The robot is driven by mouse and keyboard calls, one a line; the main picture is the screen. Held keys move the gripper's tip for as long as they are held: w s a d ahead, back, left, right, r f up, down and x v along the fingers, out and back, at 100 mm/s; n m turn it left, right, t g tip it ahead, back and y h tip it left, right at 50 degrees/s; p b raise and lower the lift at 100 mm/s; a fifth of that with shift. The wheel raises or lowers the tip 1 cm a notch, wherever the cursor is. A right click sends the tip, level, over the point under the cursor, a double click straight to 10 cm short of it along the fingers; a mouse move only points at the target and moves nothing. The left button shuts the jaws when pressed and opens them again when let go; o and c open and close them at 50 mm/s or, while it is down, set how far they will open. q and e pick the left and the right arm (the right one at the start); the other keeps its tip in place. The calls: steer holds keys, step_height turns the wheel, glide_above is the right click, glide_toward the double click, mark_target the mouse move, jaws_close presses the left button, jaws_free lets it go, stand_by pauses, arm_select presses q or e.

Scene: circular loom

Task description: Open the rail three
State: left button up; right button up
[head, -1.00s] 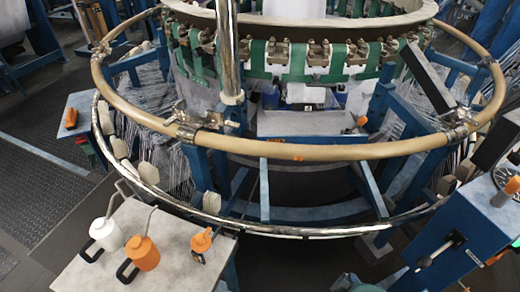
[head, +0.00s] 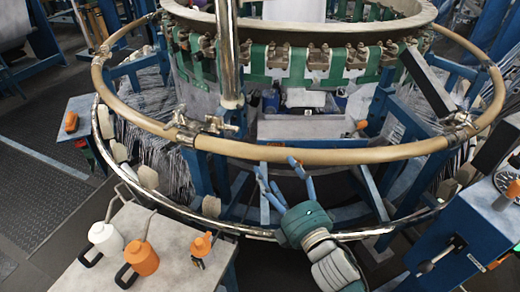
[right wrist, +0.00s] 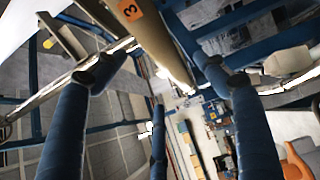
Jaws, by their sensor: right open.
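Rail three (head: 350,152) is the tan front section of the ring rail around the loom, between two metal clamps, and it looks closed in the ring. In the right wrist view the rail (right wrist: 158,42) crosses the top middle, with an orange label marked 3 (right wrist: 128,10). My right gripper (head: 284,176) has come up just below and in front of the rail in the head view, with blue fingers spread. In the right wrist view the gripper (right wrist: 163,68) is open and empty, with the rail running between its fingertips. Whether they touch it is unclear. My left gripper is not in view.
A left clamp (head: 203,126) and a right clamp (head: 460,128) join the rail sections. A grey table (head: 95,272) at lower left holds a white can (head: 105,236) and orange can (head: 142,257). A blue machine box (head: 455,225) stands at right.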

mark_target(264, 156)
steer(key=p+x, duration=0.1)
steer(key=x, duration=0.9)
steer(key=shift+w+a+r, duration=0.1)
steer(key=shift+w+a, duration=0.1)
steer(key=shift+w, duration=0.1)
